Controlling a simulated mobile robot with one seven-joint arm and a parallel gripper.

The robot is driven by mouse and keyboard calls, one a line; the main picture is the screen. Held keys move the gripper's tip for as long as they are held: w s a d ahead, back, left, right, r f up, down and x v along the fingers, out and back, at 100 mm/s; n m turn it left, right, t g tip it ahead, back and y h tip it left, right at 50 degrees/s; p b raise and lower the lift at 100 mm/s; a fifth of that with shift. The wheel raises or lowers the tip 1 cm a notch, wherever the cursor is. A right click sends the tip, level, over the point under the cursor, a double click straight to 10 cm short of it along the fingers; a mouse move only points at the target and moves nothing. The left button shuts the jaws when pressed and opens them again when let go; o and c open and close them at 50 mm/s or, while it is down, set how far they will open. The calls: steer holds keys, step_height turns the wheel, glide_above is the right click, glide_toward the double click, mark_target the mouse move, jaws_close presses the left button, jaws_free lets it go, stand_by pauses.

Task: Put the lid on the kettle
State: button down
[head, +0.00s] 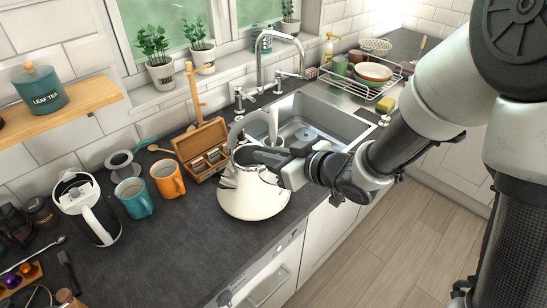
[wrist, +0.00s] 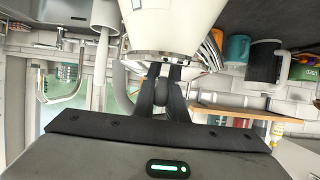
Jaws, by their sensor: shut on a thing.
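The cream kettle (head: 252,196) stands upright on the worktop in front of the sink, its grey handle (head: 232,132) arching over the top. It also shows upside down in the wrist view (wrist: 172,28). My gripper (head: 258,157) reaches in from the right, at the kettle's top under the handle. In the wrist view my gripper (wrist: 165,76) is shut on a dark round knob (wrist: 162,90), which looks like the lid's knob. The lid's plate is mostly hidden by the fingers. I cannot tell whether it touches the kettle's rim.
A wooden tea box (head: 203,150) stands open close behind the kettle. The sink (head: 310,118) and tap (head: 262,62) lie behind. A dish rack (head: 365,72) is farther right.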

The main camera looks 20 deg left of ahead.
mark_target(243, 150)
steer(key=shift+w+a+f, duration=0.15)
steer(key=shift+a+f, duration=0.1)
steer(key=shift+a, duration=0.15)
steer(key=shift+w+a+b, duration=0.15)
steer(key=shift+w+a, duration=0.55)
steer(key=shift+a, duration=0.6)
steer(key=shift+w+a+b, duration=0.15)
steer(key=shift+w+a, duration=0.5)
steer(key=shift+a, duration=0.65)
steer(key=shift+w+a+b, duration=0.15)
steer(key=shift+w+a, duration=0.55)
steer(key=shift+a, duration=0.6)
steer(key=shift+f, duration=0.25)
steer(key=shift+f+b, duration=0.35)
steer(key=shift+b, duration=0.25)
steer(key=c, duration=1.3)
jaws_free()
steer(key=shift+p+v, duration=1.65)
steer(key=shift+v, duration=2.85)
